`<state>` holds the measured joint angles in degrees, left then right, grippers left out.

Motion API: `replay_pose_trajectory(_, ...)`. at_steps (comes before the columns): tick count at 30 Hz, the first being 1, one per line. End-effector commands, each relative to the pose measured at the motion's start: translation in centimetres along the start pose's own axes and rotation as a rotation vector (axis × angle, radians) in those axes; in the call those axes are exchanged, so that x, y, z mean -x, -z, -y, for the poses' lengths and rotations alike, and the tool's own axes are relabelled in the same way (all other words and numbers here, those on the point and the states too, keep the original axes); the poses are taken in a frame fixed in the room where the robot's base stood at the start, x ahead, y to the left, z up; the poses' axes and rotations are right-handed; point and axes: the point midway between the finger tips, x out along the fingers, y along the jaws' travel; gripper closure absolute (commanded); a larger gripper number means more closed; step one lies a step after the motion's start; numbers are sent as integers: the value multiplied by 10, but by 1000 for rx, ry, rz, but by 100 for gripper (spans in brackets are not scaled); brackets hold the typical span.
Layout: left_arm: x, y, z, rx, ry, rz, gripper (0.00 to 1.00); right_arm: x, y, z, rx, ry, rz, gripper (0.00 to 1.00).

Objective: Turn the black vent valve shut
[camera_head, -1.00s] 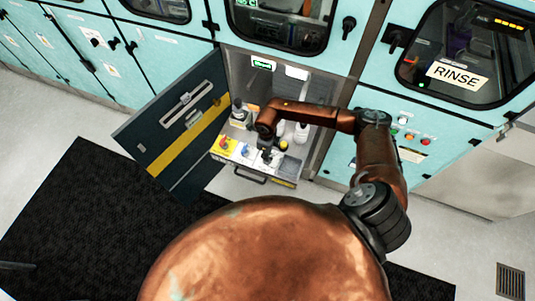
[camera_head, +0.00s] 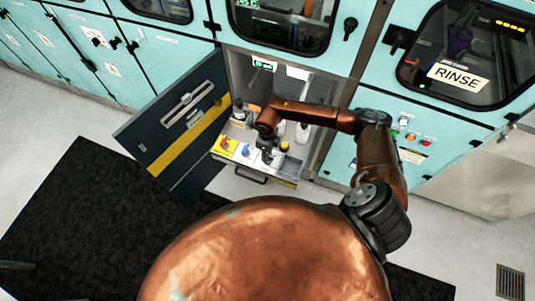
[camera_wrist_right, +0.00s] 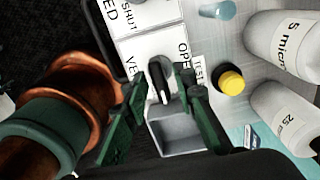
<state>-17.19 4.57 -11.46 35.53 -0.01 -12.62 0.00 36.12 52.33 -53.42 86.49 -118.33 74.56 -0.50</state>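The black vent valve (camera_wrist_right: 155,83) shows in the right wrist view as a dark upright-looking handle on a grey base, beside a white label panel with partly hidden "VE", "OPE" and "SHUT" lettering. My right gripper (camera_wrist_right: 160,88) is open, with one dark green finger on each side of the handle. I cannot tell whether either finger touches it. In the head view my right gripper (camera_head: 266,153) is above the front panel of the open cabinet and largely hides the valve. My left gripper is not in view.
A yellow-capped container (camera_wrist_right: 230,80) and white bottles (camera_wrist_right: 284,45) stand right of the fingers. On the panel are a red knob on yellow (camera_head: 224,144) and a blue knob (camera_head: 246,151). The dark cabinet door (camera_head: 180,125) stands open at left.

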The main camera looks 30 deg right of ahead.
Motion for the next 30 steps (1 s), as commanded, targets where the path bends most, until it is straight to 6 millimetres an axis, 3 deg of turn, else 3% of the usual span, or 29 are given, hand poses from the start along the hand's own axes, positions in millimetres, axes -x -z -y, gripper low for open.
replay_pose_trajectory(8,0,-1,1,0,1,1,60,-1,2,-1,1,-1,-4,71)
replay_pose_trajectory(13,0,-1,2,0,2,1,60,10,1,0,2,-1,-2,71)
replay_pose_trajectory(24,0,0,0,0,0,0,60,83,0,1,3,2,-1,71)
replay_pose_trajectory(30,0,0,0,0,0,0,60,111,0,1,0,0,-2,71)
